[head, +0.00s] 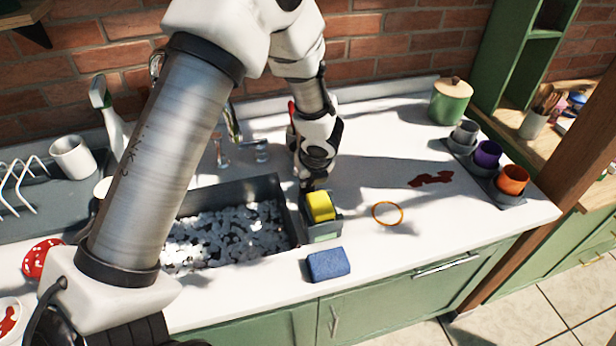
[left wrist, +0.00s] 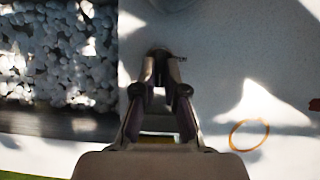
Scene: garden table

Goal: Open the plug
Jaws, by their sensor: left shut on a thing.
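The sink (head: 284,212) is filled with white foam-like bits, which hide its floor and drain. It shows at the upper left of the left wrist view (left wrist: 60,122). My left gripper (head: 308,183) points down at the counter just right of the sink, behind the yellow sponge. In the left wrist view its fingers (left wrist: 162,66) come close together around a small dark knob-like thing (left wrist: 160,51) on the counter. Whether this knob belongs to the plug cannot be told. The plug itself is not visible. My right gripper is not in view.
A yellow sponge (head: 320,206) sits in a grey caddy (head: 333,229) beside the sink. A blue sponge (head: 328,264) lies at the front edge. An orange ring (head: 388,214) and a dark red stain (head: 431,179) lie right. Cups (head: 512,180) stand at far right. The faucet (head: 233,124) is behind.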

